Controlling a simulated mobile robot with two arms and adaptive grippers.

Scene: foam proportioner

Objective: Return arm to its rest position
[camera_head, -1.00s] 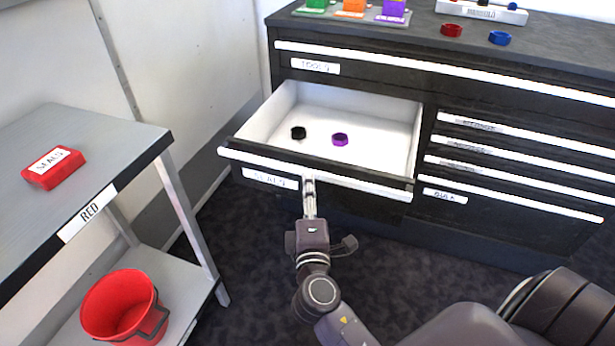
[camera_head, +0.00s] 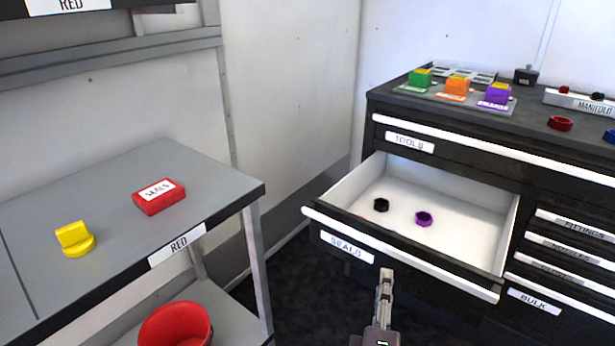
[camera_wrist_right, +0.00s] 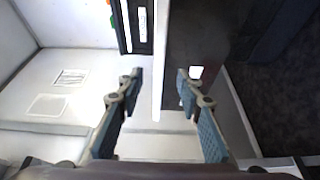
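My right gripper (camera_head: 386,272) is at the bottom of the head view, just in front of the open SEALS drawer (camera_head: 400,246). Its fingertips show a small gap below the white handle strip. In the right wrist view my right gripper (camera_wrist_right: 159,78) has its two fingers spread, with nothing held between them. A white strip runs behind the gap there. The drawer holds a black ring (camera_head: 381,205) and a purple ring (camera_head: 424,219). My left gripper is not in view.
On the left, a grey bench (camera_head: 110,205) carries a red SEALS box (camera_head: 158,197) and a yellow knob-like piece (camera_head: 75,239). A red bucket (camera_head: 175,328) is below. Green, orange and purple blocks stand on the dark cabinet (camera_head: 520,122). Dark floor shows between bench and cabinet.

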